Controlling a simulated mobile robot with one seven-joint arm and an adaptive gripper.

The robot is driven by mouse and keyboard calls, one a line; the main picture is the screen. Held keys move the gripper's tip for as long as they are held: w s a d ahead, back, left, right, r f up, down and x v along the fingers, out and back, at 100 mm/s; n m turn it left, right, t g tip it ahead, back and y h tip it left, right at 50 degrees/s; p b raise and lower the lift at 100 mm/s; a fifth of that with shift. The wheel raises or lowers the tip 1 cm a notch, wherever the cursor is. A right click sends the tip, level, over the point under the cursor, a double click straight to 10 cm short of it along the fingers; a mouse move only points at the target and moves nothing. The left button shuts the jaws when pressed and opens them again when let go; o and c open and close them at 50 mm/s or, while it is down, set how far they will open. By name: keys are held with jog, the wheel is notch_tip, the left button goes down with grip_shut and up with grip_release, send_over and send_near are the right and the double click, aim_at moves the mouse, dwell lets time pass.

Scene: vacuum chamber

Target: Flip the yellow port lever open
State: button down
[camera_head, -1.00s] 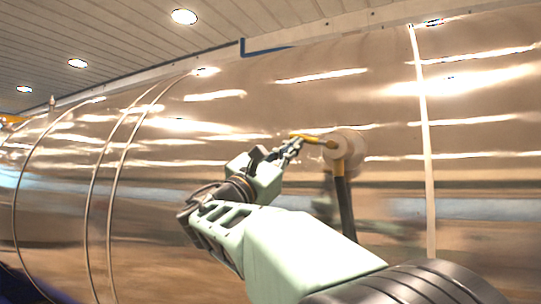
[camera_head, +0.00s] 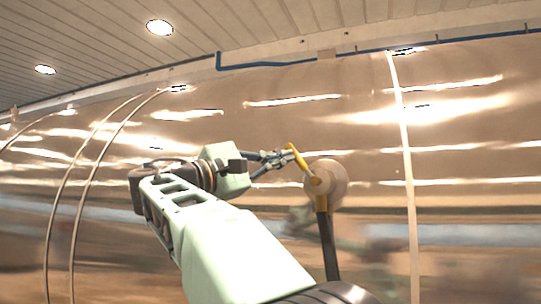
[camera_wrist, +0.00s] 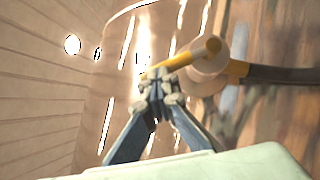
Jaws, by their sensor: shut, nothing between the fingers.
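The yellow port lever (camera_head: 298,158) sits on a round tan port (camera_head: 330,184) on the shiny chamber wall. In the head view it tilts up and to the left from the port's hub. It also shows in the wrist view (camera_wrist: 190,56), running across just beyond my fingertips. My gripper (camera_head: 284,158) is left of the lever, with its fingertips at or very near the lever's upper part; I cannot tell if they touch. In the wrist view my gripper (camera_wrist: 159,84) is shut with nothing held between the fingers.
A dark hose (camera_head: 327,245) with a yellow collar hangs down from the port. The curved, reflective chamber wall (camera_head: 450,140) fills the background, with a pale vertical seam (camera_head: 407,170) right of the port. Open space lies left of my arm.

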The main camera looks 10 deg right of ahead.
aim_at(293, 148)
jog(key=shift+s+d+r+m+g+y+p, duration=0.35)
jog(key=shift+d+r+m+g+y+p, duration=0.15)
jog(key=shift+m+p, duration=0.45)
jog(key=shift+s+d+r+m+g+y+p, duration=0.4)
jog(key=shift+d+r+m+p, duration=0.15)
jog(key=shift+m, duration=0.6)
jog(key=shift+s+d+r+p, duration=0.25)
jog(key=shift+s+d+p, duration=0.05)
jog(key=shift+d+p, duration=0.1)
jog(key=shift+w+a, duration=0.15)
dwell(0.5)
